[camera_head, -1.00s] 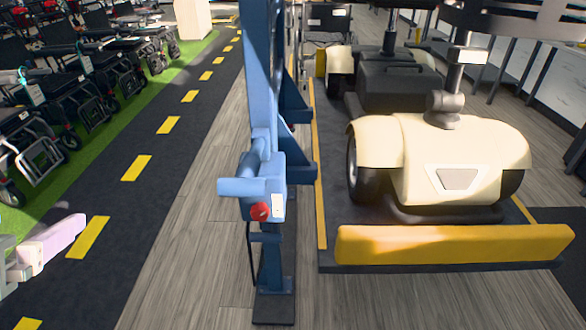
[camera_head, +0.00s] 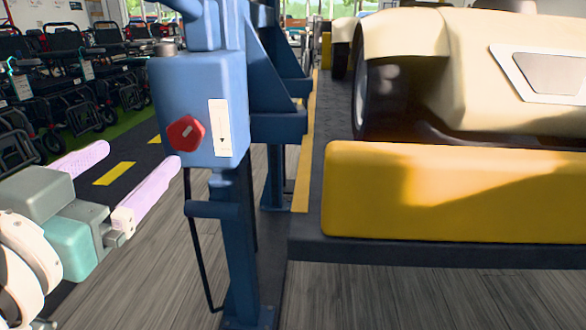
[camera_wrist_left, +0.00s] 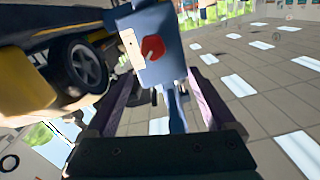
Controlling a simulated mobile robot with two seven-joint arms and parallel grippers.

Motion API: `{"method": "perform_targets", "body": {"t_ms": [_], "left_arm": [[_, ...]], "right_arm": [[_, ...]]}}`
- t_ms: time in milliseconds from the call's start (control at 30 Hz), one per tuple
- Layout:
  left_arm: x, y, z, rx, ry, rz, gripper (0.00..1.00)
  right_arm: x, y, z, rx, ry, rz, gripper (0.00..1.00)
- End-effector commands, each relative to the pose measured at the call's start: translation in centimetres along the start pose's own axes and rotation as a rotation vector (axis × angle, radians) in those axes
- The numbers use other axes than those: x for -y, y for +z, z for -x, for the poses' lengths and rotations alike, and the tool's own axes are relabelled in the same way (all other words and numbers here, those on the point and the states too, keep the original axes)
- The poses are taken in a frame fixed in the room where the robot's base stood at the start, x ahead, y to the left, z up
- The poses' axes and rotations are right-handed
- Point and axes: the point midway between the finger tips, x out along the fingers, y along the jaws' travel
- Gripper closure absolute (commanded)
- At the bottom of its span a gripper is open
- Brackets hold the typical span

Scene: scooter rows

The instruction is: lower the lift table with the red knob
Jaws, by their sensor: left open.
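The red knob (camera_head: 186,133) sits on the front of a blue control box (camera_head: 200,85) on a blue post, beside a white label with a downward arrow (camera_head: 219,128). The lift table (camera_head: 400,252) is a dark platform with a yellow front edge, carrying a cream scooter (camera_head: 440,50). My left gripper (camera_head: 143,165) is open and empty, with pale purple fingers just left of and below the knob. In the left wrist view the knob (camera_wrist_left: 153,48) shows ahead, between and beyond the fingers, apart from them. My right gripper is not in view.
A black cable (camera_head: 195,240) hangs below the box beside the post. The wooden floor (camera_head: 400,295) in front of the lift is clear.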

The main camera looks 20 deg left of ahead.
Motion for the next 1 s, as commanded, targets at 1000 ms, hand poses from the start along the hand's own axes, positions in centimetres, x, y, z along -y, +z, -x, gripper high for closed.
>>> {"method": "perform_targets", "body": {"t_ms": [1000], "left_arm": [[-0.8, 1.2, -10.0, -0.018, 0.018, -0.002, 0.11]], "right_arm": [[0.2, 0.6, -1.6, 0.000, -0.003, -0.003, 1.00]]}}
